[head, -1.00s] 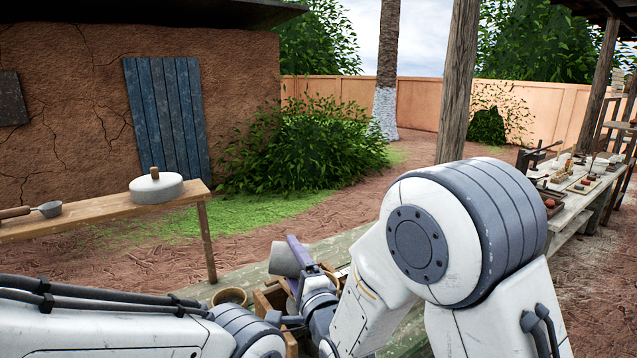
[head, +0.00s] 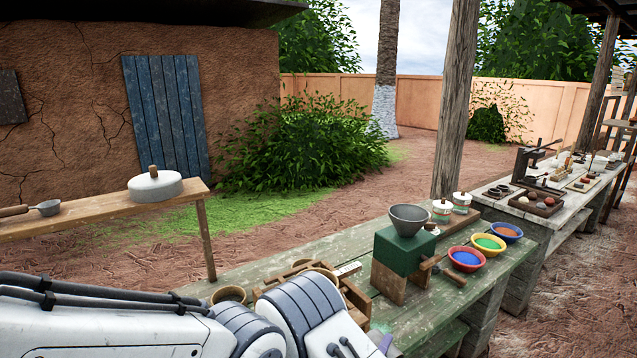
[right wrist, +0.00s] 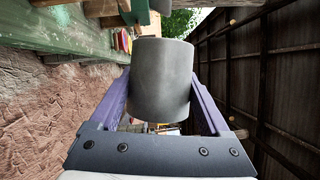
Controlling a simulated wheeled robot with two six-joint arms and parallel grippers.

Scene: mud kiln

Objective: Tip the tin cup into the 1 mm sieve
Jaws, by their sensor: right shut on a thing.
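My right gripper (right wrist: 160,85) has purple fingers shut on the sides of a grey tin cup (right wrist: 161,82), which fills the middle of the right wrist view. The cup's inside does not show. In the head view only a bit of purple from this gripper (head: 383,343) shows at the bottom, and the cup is out of sight. The 1 mm sieve cannot be clearly made out. A round rim (head: 322,271) shows in a wooden frame (head: 357,299) on the green bench, partly hidden by my arm. My left gripper is not in view.
On the green bench (head: 396,318) stand a brown bowl (head: 229,294), a green mill (head: 398,254) with a grey hopper (head: 409,217), two jars and bowls of blue (head: 467,258), green and orange powder.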

